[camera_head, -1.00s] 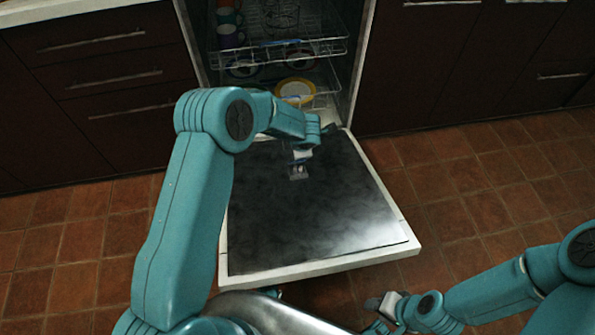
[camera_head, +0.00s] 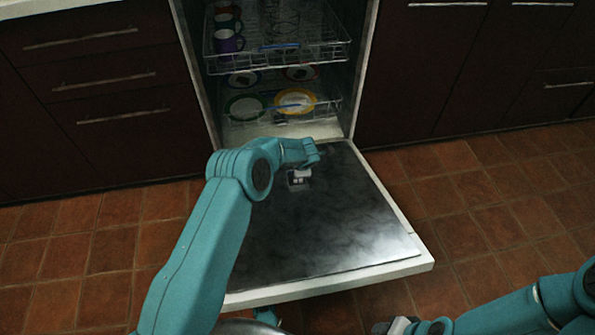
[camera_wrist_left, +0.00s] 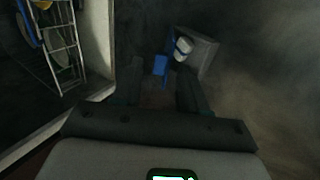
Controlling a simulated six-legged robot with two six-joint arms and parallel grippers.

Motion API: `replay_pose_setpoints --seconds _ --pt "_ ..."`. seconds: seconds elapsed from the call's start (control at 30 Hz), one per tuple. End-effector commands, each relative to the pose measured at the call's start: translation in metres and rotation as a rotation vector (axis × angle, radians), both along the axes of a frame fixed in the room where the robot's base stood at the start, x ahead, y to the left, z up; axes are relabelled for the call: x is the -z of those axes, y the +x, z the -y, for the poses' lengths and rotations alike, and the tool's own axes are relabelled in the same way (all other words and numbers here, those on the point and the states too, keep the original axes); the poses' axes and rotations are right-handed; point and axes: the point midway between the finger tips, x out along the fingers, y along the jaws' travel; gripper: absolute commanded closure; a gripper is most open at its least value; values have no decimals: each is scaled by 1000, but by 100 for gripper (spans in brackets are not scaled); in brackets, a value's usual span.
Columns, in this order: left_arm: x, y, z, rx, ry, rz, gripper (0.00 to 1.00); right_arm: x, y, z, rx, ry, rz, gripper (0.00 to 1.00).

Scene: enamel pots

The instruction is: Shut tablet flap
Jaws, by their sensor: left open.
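The tablet compartment (camera_head: 298,182) is a small grey box on the inner face of the open dishwasher door (camera_head: 330,225). In the left wrist view the compartment (camera_wrist_left: 204,50) holds a white and blue tablet (camera_wrist_left: 182,48), and its top is uncovered. A small blue piece (camera_wrist_left: 160,65) beside it looks like the flap, standing open; I cannot make it out fully. My left gripper (camera_head: 306,160) is over the door right by the compartment. In the wrist view its dark, open fingers (camera_wrist_left: 160,88) have the blue piece between or just beyond their tips. My right gripper (camera_head: 395,326) is at the bottom edge, partly cut off.
The lower rack (camera_head: 285,105) holds several plates, including a yellow-rimmed plate (camera_head: 294,102). The upper rack (camera_head: 280,50) holds mugs and glasses. Dark cabinets (camera_head: 95,95) flank the dishwasher. The tiled floor (camera_head: 480,200) is clear on the right.

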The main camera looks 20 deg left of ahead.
Motion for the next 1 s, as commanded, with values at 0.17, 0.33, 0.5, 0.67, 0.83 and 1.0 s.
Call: replay_pose_setpoints --seconds 0.17,0.33,0.5,0.67,0.83,1.0 --pt "12 5 -4 -1 0 1 57 7 1 1 5 -1 2 57" --pt "12 6 -4 1 0 0 57 6 1 1 6 -1 2 57" --pt "12 6 -4 0 0 0 80 6 1 1 6 -1 2 57" --pt "12 6 -4 0 0 0 100 6 1 1 5 -1 2 57" --pt "13 4 -4 -3 16 10 100 6 1 1 5 -1 2 57" --pt "16 -2 -4 -6 60 58 100 5 1 1 4 0 2 57"
